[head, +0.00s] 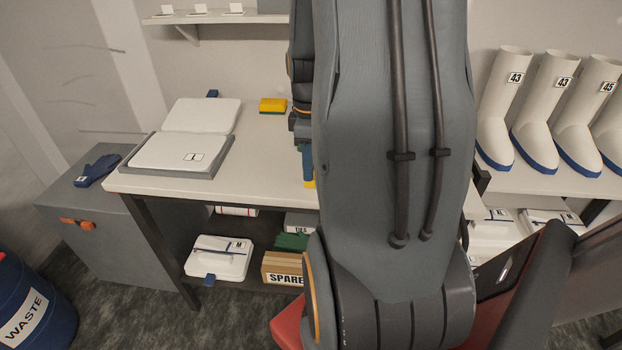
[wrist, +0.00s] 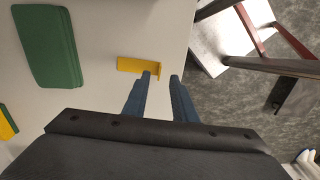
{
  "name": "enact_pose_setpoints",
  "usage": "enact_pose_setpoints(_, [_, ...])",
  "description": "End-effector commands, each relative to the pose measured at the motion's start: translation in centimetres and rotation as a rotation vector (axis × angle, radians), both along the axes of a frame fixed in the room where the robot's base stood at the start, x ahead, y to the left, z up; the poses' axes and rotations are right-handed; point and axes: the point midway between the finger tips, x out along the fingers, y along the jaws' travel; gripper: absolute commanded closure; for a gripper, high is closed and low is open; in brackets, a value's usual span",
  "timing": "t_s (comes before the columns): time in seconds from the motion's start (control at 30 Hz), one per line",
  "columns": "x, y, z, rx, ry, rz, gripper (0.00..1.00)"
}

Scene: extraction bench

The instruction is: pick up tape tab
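The yellow tape tab (wrist: 130,64) lies flat on the pale bench top in the wrist view, close to the bench edge. Its right end looks bent up and shows near my left fingertip. My gripper (wrist: 161,77) is open, with a clear gap between its two blue fingers. The left finger overlaps the tab's right end in the picture; I cannot tell whether they touch. In the head view, a bit of yellow (head: 309,180) shows below the blue finger, and my arm hides most of the gripper.
A green pad (wrist: 47,45) and a green-and-yellow sponge (wrist: 7,122) lie left of the tab. A white case (head: 178,150) sits on the bench's left. White boots (head: 548,105) stand at right. Bare bench top surrounds the tab; the floor shows beyond the edge.

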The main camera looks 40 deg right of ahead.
Motion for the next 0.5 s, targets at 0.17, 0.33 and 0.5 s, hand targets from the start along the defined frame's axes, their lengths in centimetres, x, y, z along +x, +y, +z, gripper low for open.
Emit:
enact_pose_setpoints(0.17, [-0.1, 0.0, -2.3, 0.002, 0.003, 0.000, 0.75])
enact_pose_setpoints(0.33, [0.0, -0.1, -3.4, 0.001, 0.001, 0.000, 0.75])
enact_pose_setpoints(0.5, [0.0, -0.1, -3.5, -0.001, -0.001, 0.000, 0.75])
